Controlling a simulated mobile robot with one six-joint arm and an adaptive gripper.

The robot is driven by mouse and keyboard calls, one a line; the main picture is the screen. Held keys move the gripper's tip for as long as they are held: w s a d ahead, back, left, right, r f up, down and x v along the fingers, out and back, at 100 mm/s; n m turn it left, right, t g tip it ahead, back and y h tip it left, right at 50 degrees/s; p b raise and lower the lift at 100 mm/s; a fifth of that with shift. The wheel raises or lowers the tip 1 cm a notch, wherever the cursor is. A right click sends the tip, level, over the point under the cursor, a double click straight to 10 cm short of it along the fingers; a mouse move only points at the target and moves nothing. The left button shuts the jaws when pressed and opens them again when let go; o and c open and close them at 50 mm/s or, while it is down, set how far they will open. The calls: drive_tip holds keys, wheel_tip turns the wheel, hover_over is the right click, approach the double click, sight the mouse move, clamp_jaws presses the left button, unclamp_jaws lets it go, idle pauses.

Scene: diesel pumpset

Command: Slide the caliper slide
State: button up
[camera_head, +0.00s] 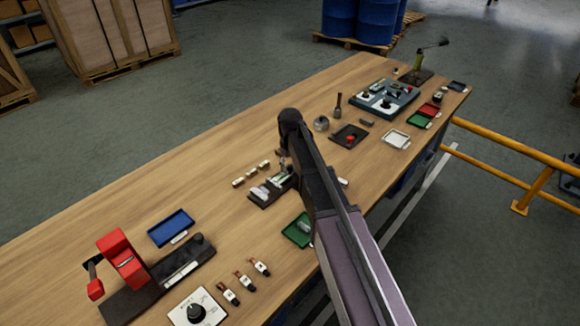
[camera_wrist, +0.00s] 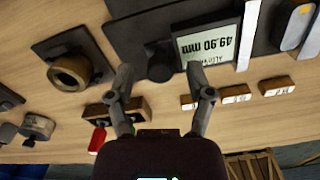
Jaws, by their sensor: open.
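The caliper (camera_wrist: 206,48) lies at the top of the wrist view, with a pale display that reads 49.90 mm upside down. A dark round knob (camera_wrist: 160,66) sits beside the display, at the caliper's lower edge. My gripper (camera_wrist: 160,76) is open, with one finger on each side of the knob in the picture. I cannot tell whether either finger touches it. In the head view the caliper (camera_head: 262,193) lies on a dark base mid-table, partly hidden by my arm. My gripper (camera_head: 284,160) points down over it there, its fingers mostly hidden.
Small pale blocks (camera_wrist: 237,95) lie beside the caliper. A dark plate with a brass ring (camera_wrist: 70,72) is at left in the wrist view. A red-handled device (camera_head: 122,260) and blue tray (camera_head: 171,227) stand at the front left. Bare wood (camera_head: 215,160) lies left of my arm.

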clamp_jaws()
drive_tip(key=shift+w+d, duration=0.15)
drive_tip(key=shift+d, duration=0.05)
unclamp_jaws()
drive_tip(key=shift+a, duration=0.1)
idle(0.4)
